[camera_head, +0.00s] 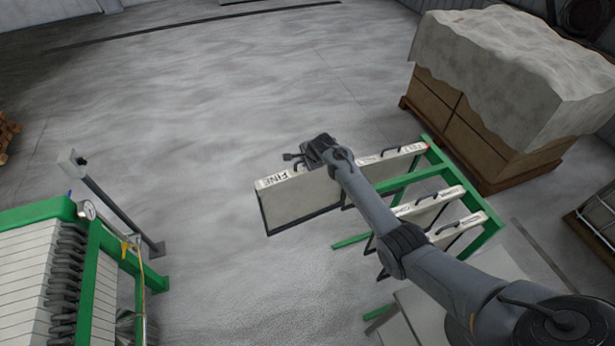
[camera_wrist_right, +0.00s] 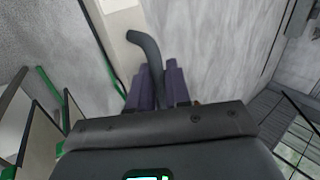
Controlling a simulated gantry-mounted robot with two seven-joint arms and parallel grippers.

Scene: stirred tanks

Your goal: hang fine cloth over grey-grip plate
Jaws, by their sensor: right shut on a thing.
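The fine cloth (camera_head: 300,205) is a pale flat panel with a white top bar marked "FINE" and a dark lower edge. It hangs roughly upright from my right gripper (camera_head: 308,158) in the head view. In the right wrist view my right gripper (camera_wrist_right: 160,88) is shut on its dark curved handle (camera_wrist_right: 148,48), above the white bar. Several white plates (camera_head: 25,270) with dark grips stand in the green press at lower left; I cannot tell which has the grey grip. My left gripper is not in view.
A green rack (camera_head: 480,238) right of the cloth holds several other panels, partly behind my right arm. A grey post (camera_head: 115,208) stands beside the press, which carries a gauge (camera_head: 88,209). A covered pallet (camera_head: 500,110) stands back right. Open floor lies between press and rack.

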